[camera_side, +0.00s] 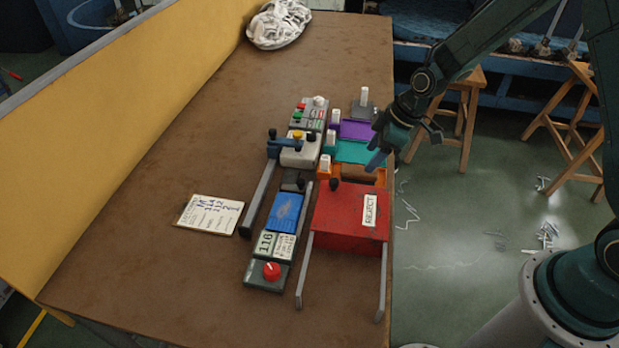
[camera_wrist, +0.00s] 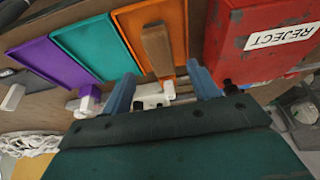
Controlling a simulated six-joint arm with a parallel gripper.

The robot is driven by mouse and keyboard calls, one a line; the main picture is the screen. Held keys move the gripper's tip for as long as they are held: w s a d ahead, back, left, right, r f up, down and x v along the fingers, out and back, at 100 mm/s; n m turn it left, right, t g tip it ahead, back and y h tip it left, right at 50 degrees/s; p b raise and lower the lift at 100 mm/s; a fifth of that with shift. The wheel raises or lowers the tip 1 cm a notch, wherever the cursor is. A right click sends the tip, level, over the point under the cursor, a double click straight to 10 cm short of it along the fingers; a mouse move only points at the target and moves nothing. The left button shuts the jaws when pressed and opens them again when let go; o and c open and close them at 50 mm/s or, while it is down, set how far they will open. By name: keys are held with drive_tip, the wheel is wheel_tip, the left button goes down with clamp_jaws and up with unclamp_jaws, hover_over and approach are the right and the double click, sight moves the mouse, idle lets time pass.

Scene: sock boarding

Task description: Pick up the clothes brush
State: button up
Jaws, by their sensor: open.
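A brown wooden piece, which looks like the clothes brush (camera_wrist: 157,50), lies on the orange tray (camera_wrist: 128,24) in the wrist view. Its bristles cannot be made out. In the side view the orange tray (camera_side: 381,177) sits between the teal tray and the red box, partly behind my gripper. My gripper (camera_side: 377,160) hangs just above the trays at the table's right edge. In the wrist view my gripper (camera_wrist: 163,85) is open, its two blue fingers wide apart. The wooden piece shows between and beyond them, and nothing is held.
A red REJECT box (camera_side: 345,215) stands close beside the orange tray. Teal (camera_side: 362,152) and purple (camera_side: 356,130) trays lie on the other side.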

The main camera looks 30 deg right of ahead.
sight(360, 170)
drive_tip(key=shift+x, duration=2.6)
drive_tip(key=shift+a, duration=0.15)
drive_tip(key=shift+f, duration=0.2)
drive_tip(key=c, duration=1.1)
